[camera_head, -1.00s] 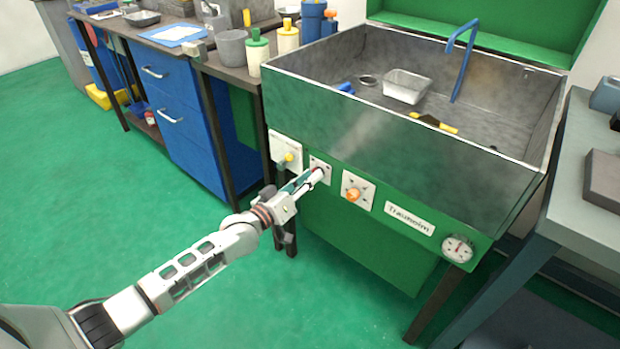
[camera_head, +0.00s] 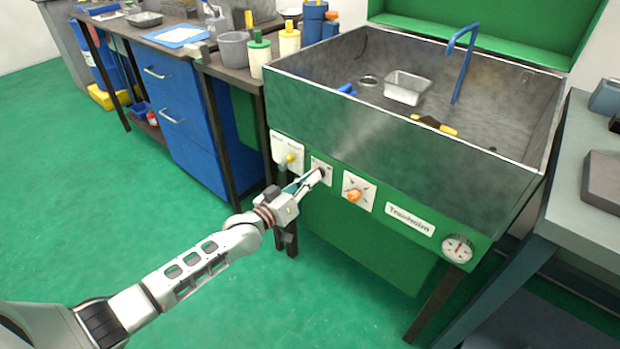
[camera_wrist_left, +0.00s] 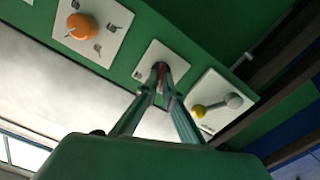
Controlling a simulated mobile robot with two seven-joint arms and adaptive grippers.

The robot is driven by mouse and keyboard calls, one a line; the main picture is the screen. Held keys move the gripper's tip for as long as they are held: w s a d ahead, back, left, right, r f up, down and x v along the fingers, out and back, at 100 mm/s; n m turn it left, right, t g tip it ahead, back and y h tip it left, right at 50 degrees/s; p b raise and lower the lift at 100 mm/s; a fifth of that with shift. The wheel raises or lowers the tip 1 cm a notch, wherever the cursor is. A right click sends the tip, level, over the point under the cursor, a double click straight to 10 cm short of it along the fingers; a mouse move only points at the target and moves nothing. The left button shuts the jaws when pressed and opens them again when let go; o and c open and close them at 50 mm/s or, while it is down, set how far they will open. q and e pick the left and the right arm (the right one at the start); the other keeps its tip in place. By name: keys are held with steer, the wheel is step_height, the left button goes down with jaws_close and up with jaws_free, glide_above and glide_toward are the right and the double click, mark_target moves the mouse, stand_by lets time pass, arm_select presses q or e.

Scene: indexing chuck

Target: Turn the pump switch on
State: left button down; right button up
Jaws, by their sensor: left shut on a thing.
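The pump switch (camera_wrist_left: 162,70) is a small reddish-dark part on a white plate (camera_head: 318,167) on the green front panel of the wash basin. My left gripper (camera_head: 321,172) reaches it from the lower left and is shut on it. In the left wrist view the two fingers of my left gripper (camera_wrist_left: 163,80) converge on the switch and hide most of it. The marks on the plate are too small to read. My right gripper is not in view.
An orange knob (camera_head: 354,195) sits on the plate to the right, and a yellow-tipped lever (camera_head: 290,158) on the plate to the left. A gauge (camera_head: 457,248) is further right. The metal basin (camera_head: 400,140) overhangs the panel. Floor in front is clear.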

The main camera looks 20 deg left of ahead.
arm_select(q)
steer(key=m+p, duration=0.1)
steer(key=m, duration=0.4)
steer(key=m+p, duration=0.1)
steer(key=m, duration=0.4)
steer(key=shift+s+d, duration=0.1)
steer(key=shift+d, duration=0.1)
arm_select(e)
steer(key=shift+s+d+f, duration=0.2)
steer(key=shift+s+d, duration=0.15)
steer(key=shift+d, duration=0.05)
arm_select(q)
steer(key=shift+m, duration=0.3)
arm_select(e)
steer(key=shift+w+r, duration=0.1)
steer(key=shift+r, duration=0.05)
arm_select(q)
steer(key=c, duration=2.2)
jaws_free()
steer(key=shift+c, duration=0.2)
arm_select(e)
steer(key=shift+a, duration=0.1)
arm_select(q)
steer(key=v, duration=1.2)
